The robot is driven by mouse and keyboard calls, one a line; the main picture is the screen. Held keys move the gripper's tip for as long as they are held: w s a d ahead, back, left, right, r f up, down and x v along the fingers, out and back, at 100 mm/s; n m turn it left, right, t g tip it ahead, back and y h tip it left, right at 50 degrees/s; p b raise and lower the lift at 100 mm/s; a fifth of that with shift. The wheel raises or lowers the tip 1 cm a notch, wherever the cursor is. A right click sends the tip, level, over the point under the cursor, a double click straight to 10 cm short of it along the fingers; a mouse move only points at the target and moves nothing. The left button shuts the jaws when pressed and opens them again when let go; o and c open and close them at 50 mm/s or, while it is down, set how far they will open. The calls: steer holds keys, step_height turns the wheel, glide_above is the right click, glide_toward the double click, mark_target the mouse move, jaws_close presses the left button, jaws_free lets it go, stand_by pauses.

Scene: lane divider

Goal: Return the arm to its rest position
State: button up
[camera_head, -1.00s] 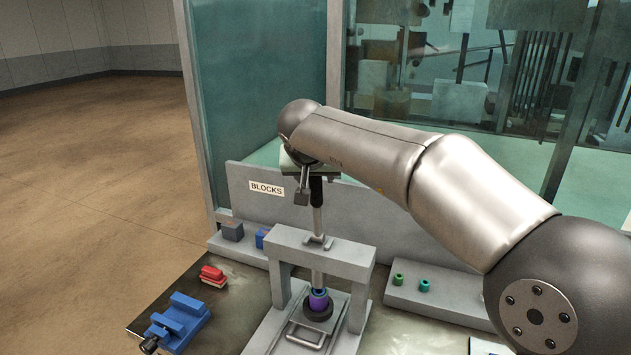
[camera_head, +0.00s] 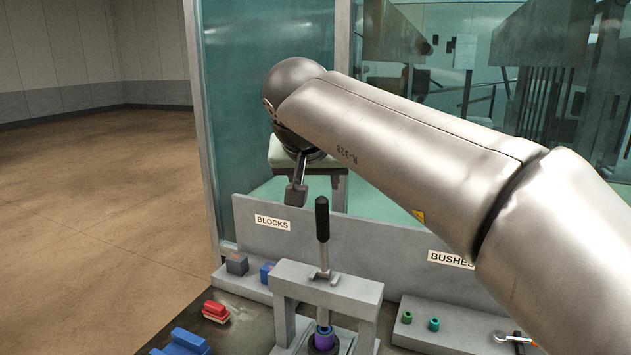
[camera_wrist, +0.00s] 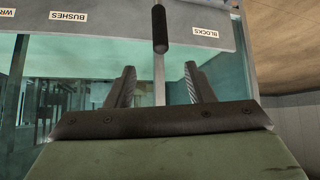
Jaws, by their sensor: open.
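My gripper (camera_wrist: 161,88) is open and empty, its two dark ribbed fingers apart in the wrist view. In the head view my arm reaches in from the right and ends above the bench, with one gripper finger (camera_head: 297,185) showing below the wrist. The press lever with its black handle (camera_head: 322,218) stands upright just below and to the right of that finger, apart from it. The handle also shows in the wrist view (camera_wrist: 160,28), beyond the fingertips. The grey press frame (camera_head: 340,292) stands over a purple bush (camera_head: 324,337).
A grey divider (camera_head: 365,242) with BLOCKS and BUSHES labels runs behind the press. Blocks (camera_head: 237,264) and green bushes (camera_head: 407,317) sit on its ledges. A red block (camera_head: 215,309) and a blue vise (camera_head: 181,342) lie front left. Glass panels (camera_head: 270,120) stand behind.

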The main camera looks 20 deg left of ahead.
steer(key=w+d+r+m+t+b, duration=0.1)
steer(key=w+d+r+t, duration=0.1)
steer(key=w+d+t, duration=0.6)
steer(key=s+d+f+n+g+y, duration=0.1)
steer(key=s+d+f+g, duration=0.25)
steer(key=f, duration=0.45)
steer(key=s+d+f+g+y+b, duration=0.1)
steer(key=s+d+f+g, duration=0.1)
steer(key=s+d+f, duration=0.4)
steer(key=s+d+f+n+g+y, duration=0.1)
steer(key=s+d+f+g, duration=0.15)
steer(key=f, duration=0.65)
steer(key=s+d+f+m+g+h, duration=0.2)
steer(key=s+d+f+g, duration=0.1)
steer(key=s+d+f, duration=0.4)
steer(key=s+d+f+m+g+h+b, duration=0.1)
steer(key=s+d+f+m+g+h, duration=0.1)
steer(key=s+d+f+g, duration=0.2)
steer(key=s+d+f, duration=0.3)
steer(key=s, duration=0.4)
steer(key=shift+d+h, duration=0.3)
steer(key=shift+h, duration=0.1)
